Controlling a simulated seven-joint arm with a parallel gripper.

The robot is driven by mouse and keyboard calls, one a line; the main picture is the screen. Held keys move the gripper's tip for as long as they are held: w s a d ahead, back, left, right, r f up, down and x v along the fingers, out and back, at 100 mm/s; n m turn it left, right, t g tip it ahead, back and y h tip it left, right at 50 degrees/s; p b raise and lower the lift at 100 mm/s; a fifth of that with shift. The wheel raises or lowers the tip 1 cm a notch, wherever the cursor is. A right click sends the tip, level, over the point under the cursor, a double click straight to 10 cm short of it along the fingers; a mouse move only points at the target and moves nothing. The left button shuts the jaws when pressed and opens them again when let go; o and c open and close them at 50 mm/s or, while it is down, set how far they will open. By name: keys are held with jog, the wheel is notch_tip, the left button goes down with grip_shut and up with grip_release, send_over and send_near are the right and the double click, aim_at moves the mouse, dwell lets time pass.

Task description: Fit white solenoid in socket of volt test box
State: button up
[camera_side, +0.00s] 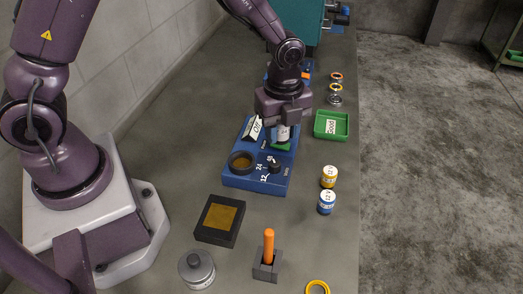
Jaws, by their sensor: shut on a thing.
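My gripper (283,124) points down over the far right part of the blue volt test box (233,183). It is shut on the white solenoid (283,133), which looks upright. The solenoid is above a green patch (282,146) on the box; I cannot tell whether they touch. A dark round socket (241,162) with a brownish inside is at the box's near left, apart from the solenoid. A black knob (274,167) sits to its right, near the marks 12 and 24. A tilted sign (254,128) stands at the far left of the box.
A green tray (345,137) lies right of the box. Yellow (328,177) and blue (326,202) solenoids stand nearer. A black block (220,219), a metal cylinder (197,271) and an orange-handled tool (268,246) are in front. Several rings (336,88) lie beyond the tray.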

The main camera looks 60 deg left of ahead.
aim_at(242, 164)
jog(key=shift+a+r, duration=0.1)
jog(key=shift+a, duration=0.25)
jog(key=s+a, duration=0.1)
jog(key=s, duration=0.1)
jog(key=s+a+f, duration=0.1)
jog(key=s+a, duration=0.1)
jog(key=s+a+f, duration=0.1)
jog(key=s, duration=0.1)
jog(key=shift+s+a+f, duration=0.2)
jog(key=shift+s+a, duration=0.05)
jog(key=shift+a, duration=0.15)
jog(key=shift+f, duration=2)
jog(key=shift+f, duration=0.75)
jog(key=o, duration=1.5)
